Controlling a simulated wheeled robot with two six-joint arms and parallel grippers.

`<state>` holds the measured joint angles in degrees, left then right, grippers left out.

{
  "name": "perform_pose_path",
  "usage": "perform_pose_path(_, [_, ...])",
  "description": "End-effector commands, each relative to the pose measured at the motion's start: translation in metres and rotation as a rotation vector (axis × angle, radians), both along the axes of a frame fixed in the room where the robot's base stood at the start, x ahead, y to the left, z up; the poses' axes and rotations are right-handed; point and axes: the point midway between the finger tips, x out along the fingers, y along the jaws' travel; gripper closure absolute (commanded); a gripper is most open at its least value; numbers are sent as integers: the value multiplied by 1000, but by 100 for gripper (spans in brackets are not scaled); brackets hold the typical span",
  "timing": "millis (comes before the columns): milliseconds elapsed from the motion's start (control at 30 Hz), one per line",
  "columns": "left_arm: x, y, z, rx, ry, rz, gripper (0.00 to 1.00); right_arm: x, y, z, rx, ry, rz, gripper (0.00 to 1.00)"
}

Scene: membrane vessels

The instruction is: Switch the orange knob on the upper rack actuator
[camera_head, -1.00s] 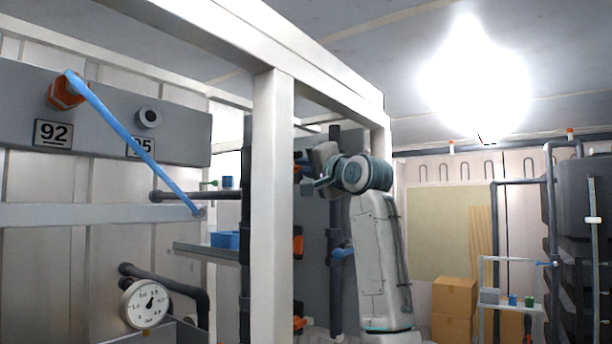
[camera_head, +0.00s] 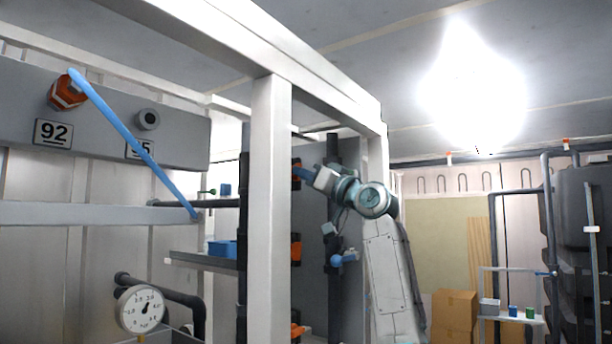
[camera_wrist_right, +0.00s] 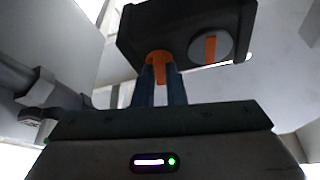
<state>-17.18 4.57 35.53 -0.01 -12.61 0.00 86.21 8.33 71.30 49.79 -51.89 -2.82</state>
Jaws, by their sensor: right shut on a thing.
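The upper rack actuator is a dark box in the right wrist view (camera_wrist_right: 135,45), with an orange knob (camera_wrist_right: 157,58) on its face. My right gripper (camera_wrist_right: 161,82) is shut on the orange knob, its two dark fingers on either side of it. In the head view my right gripper (camera_head: 307,174) reaches left to the upper orange part (camera_head: 296,165) on the rack, partly behind the white post. The actuator's body is mostly hidden there. My left gripper is not in view.
Beside the knob is a round grey dial with an orange bar (camera_wrist_right: 211,47). A white frame post (camera_head: 270,210) stands close left of my right arm. Lower orange parts (camera_head: 296,249) sit on the rack. A pressure gauge (camera_head: 140,309) is at lower left.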

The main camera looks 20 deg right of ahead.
Motion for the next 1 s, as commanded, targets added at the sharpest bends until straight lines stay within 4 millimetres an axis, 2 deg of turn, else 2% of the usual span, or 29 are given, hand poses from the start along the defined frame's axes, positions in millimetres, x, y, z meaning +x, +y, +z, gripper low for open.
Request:
perform_pose_path(733, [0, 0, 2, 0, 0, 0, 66, -1, -1, 4, -65, -59, -4, 100])
perform_pose_path(767, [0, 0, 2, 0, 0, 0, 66, -1, -1, 4, -65, -59, -4, 83])
perform_pose_path(833, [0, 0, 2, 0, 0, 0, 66, -1, -1, 4, -65, -58, -3, 70])
perform_pose_path(1000, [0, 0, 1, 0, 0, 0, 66, 0, -1, 2, -66, -56, -2, 67])
